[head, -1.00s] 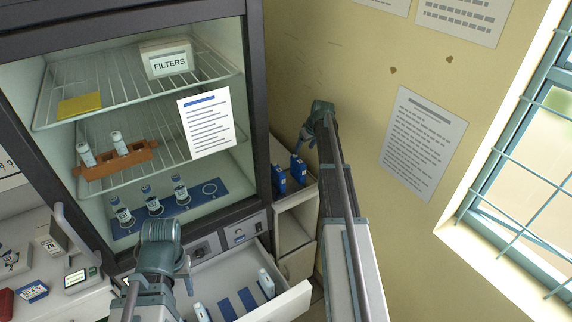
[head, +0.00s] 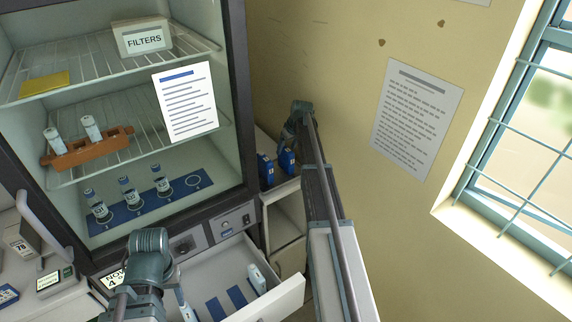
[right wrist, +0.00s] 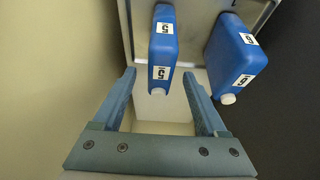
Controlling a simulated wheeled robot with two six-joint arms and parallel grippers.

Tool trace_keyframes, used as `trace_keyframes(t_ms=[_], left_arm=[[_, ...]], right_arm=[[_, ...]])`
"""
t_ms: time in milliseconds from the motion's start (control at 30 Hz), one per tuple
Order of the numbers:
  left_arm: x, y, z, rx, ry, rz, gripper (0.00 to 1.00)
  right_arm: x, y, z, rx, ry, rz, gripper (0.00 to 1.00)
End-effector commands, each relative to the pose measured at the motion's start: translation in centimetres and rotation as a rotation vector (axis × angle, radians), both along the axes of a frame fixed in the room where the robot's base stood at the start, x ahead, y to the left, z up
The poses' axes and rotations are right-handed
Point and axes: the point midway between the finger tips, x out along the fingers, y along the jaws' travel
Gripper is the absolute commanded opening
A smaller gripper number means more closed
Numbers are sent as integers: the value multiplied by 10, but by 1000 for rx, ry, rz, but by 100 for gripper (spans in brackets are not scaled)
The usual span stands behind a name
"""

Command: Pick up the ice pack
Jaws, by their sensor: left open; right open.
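Two blue ice packs stand side by side on top of the white cabinet beside the incubator, the left one (head: 265,170) and the right one (head: 287,160). In the right wrist view one pack is labelled 5 (right wrist: 163,35), and the other (right wrist: 235,50) has a label I read as 6 or 9. Both have white caps. My right gripper (right wrist: 160,80) is open and empty. The pack labelled 5 lines up with the gap between its fingertips. In the head view this gripper (head: 294,130) is just above the packs. My left gripper (head: 150,245) is before the incubator, its fingers hidden.
The incubator's shelves hold a filters box (head: 142,38), a brown rack (head: 87,148) with vials, and a blue mat (head: 205,181) with several vials. An open drawer (head: 283,297) juts out below. The wall (head: 350,60) is close behind my right arm.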

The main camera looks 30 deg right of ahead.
Motion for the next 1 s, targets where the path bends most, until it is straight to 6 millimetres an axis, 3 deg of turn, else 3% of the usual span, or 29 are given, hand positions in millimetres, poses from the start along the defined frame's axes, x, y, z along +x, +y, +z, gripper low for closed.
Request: trace_keyframes(t_ms=[167, 533, 833, 867, 1000], left_arm=[[0, 0, -5, 0, 0, 0, 50], [0, 0, -46, 0, 0, 0, 50], [0, 0, -47, 0, 0, 0, 50], [0, 0, -47, 0, 0, 0, 50], [0, 0, -47, 0, 0, 0, 50]], right_arm=[[1, 0, -5, 0, 0, 0, 75], [16, 1, -46, 0, 0, -1, 75], [18, 2, -47, 0, 0, -1, 75], [18, 2, -47, 0, 0, -1, 73], [18, 2, -47, 0, 0, -1, 48]])
